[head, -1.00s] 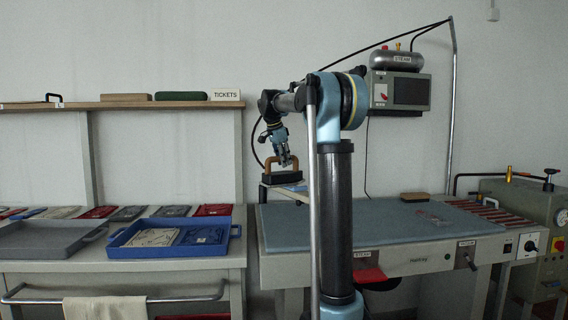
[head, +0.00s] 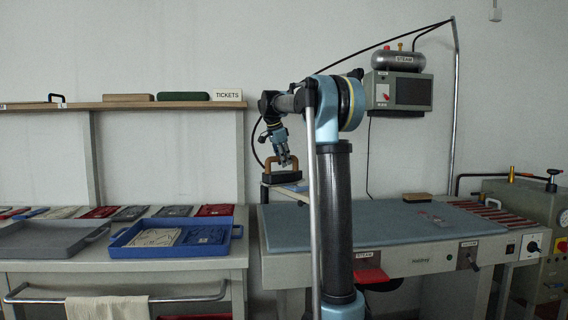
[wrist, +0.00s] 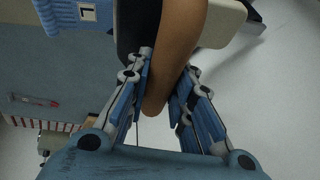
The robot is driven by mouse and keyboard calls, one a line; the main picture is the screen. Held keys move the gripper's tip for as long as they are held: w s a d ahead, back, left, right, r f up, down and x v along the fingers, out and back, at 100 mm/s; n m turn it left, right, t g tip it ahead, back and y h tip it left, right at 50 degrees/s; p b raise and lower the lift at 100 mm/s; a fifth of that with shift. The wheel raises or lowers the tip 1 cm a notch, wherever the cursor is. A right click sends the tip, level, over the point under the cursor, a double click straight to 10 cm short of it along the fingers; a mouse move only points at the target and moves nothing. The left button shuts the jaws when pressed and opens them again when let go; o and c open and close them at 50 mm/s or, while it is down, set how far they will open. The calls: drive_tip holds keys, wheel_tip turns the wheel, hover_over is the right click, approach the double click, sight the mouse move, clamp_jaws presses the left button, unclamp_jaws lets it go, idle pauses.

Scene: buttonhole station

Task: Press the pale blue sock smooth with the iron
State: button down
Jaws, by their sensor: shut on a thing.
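My gripper (head: 287,163) is shut on the tan handle of the iron (head: 283,184), over the back left corner of the pressing table. In the wrist view the handle (wrist: 178,50) runs between the two fingers (wrist: 158,92), with the iron's dark body beyond it. A pale blue ribbed cloth with an "L" tag, apparently the sock (wrist: 62,24), shows at the top left of the wrist view, beside the iron. Most of it is out of frame. I cannot tell whether the iron touches what is beneath it.
The grey-blue pressing table (head: 400,222) is mostly bare, with a brown block (head: 417,197) at its back. A blue tray (head: 135,250) with folded pieces and a grey tray (head: 45,240) stand on the left bench. A steam unit (head: 398,91) hangs behind my arm.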

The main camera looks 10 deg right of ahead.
drive_tip(key=shift+w+a, duration=0.15)
drive_tip(key=shift+w, duration=0.2)
drive_tip(key=s+d, duration=0.3)
drive_tip(key=s, duration=0.4)
idle(3.8)
drive_tip(key=shift+w+a, duration=0.4)
drive_tip(key=shift+w, duration=0.45)
drive_tip(key=shift+w+a, duration=0.35)
drive_tip(key=shift+w, duration=0.5)
drive_tip(key=shift+w+a, duration=0.4)
drive_tip(key=shift+w, duration=0.45)
idle(0.6)
